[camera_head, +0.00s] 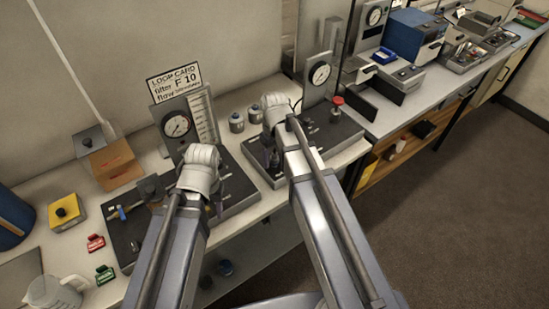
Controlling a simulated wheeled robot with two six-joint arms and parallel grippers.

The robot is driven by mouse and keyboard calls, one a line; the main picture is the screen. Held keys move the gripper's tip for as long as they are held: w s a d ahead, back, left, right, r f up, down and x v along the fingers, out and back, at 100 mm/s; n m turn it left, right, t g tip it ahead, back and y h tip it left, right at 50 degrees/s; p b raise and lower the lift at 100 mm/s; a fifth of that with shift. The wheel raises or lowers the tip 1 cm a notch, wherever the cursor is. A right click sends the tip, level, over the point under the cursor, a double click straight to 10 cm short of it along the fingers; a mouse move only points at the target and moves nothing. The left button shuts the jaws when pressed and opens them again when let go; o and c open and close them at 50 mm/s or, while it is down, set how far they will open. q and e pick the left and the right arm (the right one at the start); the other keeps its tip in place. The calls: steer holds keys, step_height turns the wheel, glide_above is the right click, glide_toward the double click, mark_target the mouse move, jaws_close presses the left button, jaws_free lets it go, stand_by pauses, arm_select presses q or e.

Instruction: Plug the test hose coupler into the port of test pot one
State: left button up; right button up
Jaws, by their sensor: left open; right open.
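My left gripper (217,207) points down over the dark base board (125,243) at the left, mostly hidden behind my own wrist. It is open, and nothing shows held in it. My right gripper (272,157) points down over a second dark base (345,133) to the right, also partly hidden by my arm. It is open. Two small grey metal pots (237,122) stand on the bench between the two gauge stands. I cannot make out the test hose coupler or the port of test pot one; my arms cover parts of both bases.
A gauge panel (177,124) with a loop card (174,82) stands behind my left wrist. Another gauge (320,73) and a red knob (337,101) stand at the right base. A cardboard box (113,165), yellow button box (67,212) and clear jug (53,293) are at left.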

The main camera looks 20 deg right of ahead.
mark_target(275, 153)
steer(key=shift+c, duration=0.4)
jaws_close()
steer(key=shift+r, duration=0.1)
stand_by(0.9)
steer(key=shift+r+p, duration=2.95)
steer(key=shift+p, duration=0.1)
